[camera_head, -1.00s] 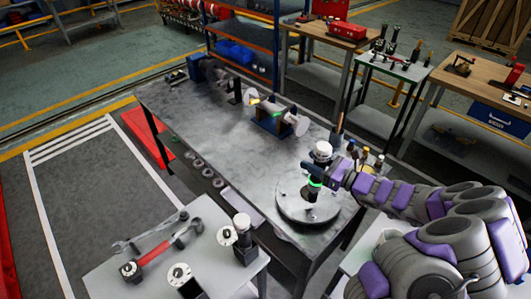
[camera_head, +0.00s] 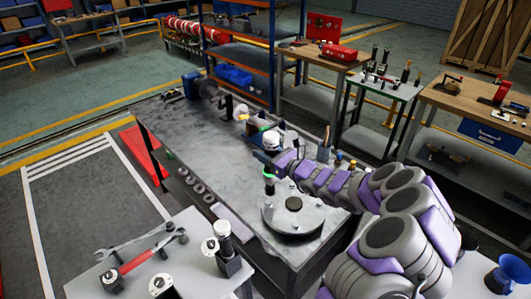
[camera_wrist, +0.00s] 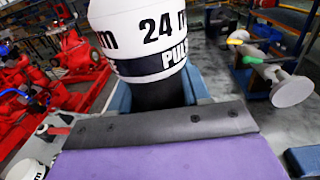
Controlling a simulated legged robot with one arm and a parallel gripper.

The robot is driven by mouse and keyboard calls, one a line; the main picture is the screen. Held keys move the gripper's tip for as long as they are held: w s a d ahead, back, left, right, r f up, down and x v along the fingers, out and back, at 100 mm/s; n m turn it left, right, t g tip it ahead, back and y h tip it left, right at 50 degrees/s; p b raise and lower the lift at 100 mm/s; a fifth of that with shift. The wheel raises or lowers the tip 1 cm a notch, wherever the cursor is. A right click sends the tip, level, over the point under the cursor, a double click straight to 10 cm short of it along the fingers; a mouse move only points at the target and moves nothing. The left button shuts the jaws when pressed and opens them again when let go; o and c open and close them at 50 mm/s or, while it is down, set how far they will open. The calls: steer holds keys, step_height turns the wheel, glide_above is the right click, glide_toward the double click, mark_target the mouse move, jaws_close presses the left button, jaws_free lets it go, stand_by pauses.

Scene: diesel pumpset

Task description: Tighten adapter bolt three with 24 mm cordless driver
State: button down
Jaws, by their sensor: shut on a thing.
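The 24 mm cordless driver has a white top (camera_head: 271,140) and a green ring above its dark lower end. My gripper (camera_head: 277,162) is shut on its body and holds it upright. In the wrist view, the white band (camera_wrist: 150,35) reads "24 m" and "PULS". The round grey adapter plate (camera_head: 315,228) lies on the near end of the long bench, with a dark centre and small bolts around its rim. The driver's lower end is at the plate's far left rim; I cannot tell whether it touches a bolt. Bolt three is not identifiable.
A front table (camera_head: 195,262) holds other white-topped tools, a wrench and a red-handled tool (camera_head: 138,262). Side benches with tools stand behind.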

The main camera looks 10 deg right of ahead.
steer(key=shift+a+f+b, duration=0.2)
steer(key=shift+f+b, duration=0.15)
steer(key=shift+f, duration=1.95)
steer(key=shift+a, duration=0.2)
steer(key=shift+r+p, duration=0.15)
steer(key=shift+p, duration=0.15)
steer(key=shift+s+d+f, duration=0.1)
steer(key=shift+f, duration=0.8)
stand_by(1.7)
steer(key=shift+r, duration=0.15)
